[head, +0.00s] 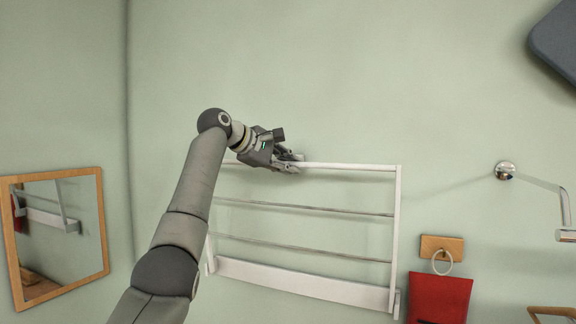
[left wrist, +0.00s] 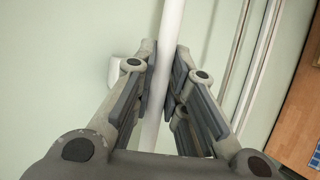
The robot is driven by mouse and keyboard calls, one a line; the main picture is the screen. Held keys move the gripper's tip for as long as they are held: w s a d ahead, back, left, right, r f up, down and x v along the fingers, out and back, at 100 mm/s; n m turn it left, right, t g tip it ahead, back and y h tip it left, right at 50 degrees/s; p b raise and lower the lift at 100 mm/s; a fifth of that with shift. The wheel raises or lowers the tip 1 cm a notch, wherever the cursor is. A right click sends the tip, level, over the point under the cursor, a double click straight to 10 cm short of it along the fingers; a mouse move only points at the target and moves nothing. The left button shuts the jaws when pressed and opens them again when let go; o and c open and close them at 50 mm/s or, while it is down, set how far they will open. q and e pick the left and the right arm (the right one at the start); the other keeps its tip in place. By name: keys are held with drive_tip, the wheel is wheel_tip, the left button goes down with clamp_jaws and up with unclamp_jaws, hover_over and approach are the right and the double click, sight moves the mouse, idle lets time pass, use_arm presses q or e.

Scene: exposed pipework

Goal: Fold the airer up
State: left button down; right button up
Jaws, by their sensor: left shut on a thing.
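The white airer (head: 398,210) is on the green wall in the head view, with a wide white bottom rail, thin metal bars and a white top bar (head: 350,167). My left gripper (head: 298,163) is at the top bar, left of its middle. In the left wrist view the top bar (left wrist: 171,30) runs between the fingers of my left gripper (left wrist: 165,85), which are shut on it. The airer's frame stands up from the bottom rail (head: 300,279). My left arm hides part of the airer's left side. My right gripper is not in view.
A wood-framed mirror (head: 103,222) is on the left. A red towel (head: 440,298) hangs from a ring (head: 442,262) right of the airer. A chrome wall arm (head: 535,182) juts out at the right. The wall above the airer is bare.

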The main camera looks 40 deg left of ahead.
use_arm(q)
drive_tip(key=shift+f, duration=0.15)
drive_tip(key=c, duration=1.5)
unclamp_jaws()
drive_tip(key=shift+w+a, duration=0.1)
drive_tip(key=shift+o, duration=0.2)
drive_tip(key=v, duration=1.2)
drive_tip(key=shift+w, duration=0.1)
